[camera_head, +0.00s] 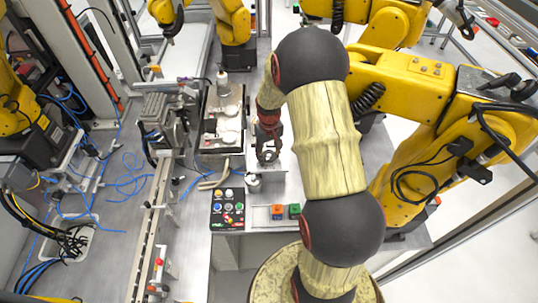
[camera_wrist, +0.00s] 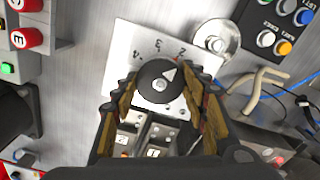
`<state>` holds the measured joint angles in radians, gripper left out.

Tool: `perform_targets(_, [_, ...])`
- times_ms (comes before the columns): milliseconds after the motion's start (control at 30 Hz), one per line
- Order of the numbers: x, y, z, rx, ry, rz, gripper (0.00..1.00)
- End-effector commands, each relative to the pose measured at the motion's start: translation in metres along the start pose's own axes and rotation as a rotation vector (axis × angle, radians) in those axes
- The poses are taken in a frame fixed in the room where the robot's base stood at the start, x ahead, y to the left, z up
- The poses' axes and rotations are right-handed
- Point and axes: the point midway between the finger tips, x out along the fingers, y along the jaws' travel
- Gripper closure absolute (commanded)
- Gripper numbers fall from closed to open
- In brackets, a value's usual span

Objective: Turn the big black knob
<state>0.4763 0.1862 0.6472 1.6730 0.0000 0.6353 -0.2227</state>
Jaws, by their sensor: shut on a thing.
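The big black knob (camera_wrist: 160,82) is round and has a white pointer mark. It sits on a white plate (camera_wrist: 128,42) with printed numerals, and the mark points toward the upper right of the wrist view, near the figure 2. My gripper (camera_wrist: 164,94) has its two ribbed fingers on either side of the knob and is shut on it. In the head view my gripper (camera_head: 268,152) is low over the table, left of my arm. The knob cannot be made out there.
A shiny round metal part (camera_wrist: 215,42) stands close by the plate. A button panel (camera_head: 228,208), an orange block (camera_head: 277,212) and a green block (camera_head: 294,211) lie toward the table's front. A tray (camera_head: 222,147) is behind left. Yellow robot arms (camera_head: 410,80) crowd the right.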

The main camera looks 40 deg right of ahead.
Motion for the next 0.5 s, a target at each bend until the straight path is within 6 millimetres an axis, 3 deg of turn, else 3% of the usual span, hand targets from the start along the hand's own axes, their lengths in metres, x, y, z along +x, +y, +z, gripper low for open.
perform_targets(267, [-0.0001, 0.0000, -0.0001, 0.038, 0.000, 0.000, 0.81])
perform_targets(500, [-0.0001, 0.0000, -0.0001, 0.175, 0.000, 0.000, 0.81])
